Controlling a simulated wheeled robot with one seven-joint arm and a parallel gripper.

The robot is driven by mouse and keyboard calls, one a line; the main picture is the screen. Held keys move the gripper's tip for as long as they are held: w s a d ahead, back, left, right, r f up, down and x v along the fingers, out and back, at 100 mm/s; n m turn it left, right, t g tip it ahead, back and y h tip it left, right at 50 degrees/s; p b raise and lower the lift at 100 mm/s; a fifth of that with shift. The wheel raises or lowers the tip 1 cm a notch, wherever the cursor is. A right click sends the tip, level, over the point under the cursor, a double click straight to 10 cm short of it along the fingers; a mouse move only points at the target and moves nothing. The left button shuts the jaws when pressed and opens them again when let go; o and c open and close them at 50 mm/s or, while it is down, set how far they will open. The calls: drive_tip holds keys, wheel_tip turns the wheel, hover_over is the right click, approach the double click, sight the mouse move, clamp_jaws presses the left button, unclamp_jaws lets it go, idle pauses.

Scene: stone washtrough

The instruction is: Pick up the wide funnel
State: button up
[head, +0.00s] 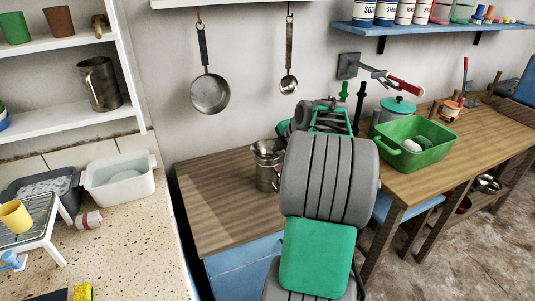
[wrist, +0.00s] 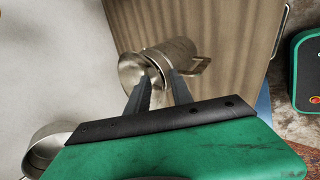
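The wide funnel (head: 268,149) is metallic and sits at the top of an upright metal jug (head: 267,178) on the wooden counter, in the middle of the head view. In the wrist view the funnel's round mouth (wrist: 132,68) shows left of the fingertips, with the jug (wrist: 178,48) and its handle behind. My gripper (wrist: 160,77) has its two dark fingers apart, with their tips close to the funnel's rim. I cannot tell whether they touch it. In the head view my arm hides the gripper's fingers.
The wooden counter (head: 218,205) is clear left of the jug. A green basin (head: 425,155) and a teal-lidded pot (head: 397,106) stand right of my arm. A pan (head: 210,93) and a ladle (head: 289,83) hang on the wall behind. A white tub (head: 118,190) is at left.

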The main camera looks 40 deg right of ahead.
drive_tip(key=shift+c, duration=0.2)
clamp_jaws()
idle(1.1)
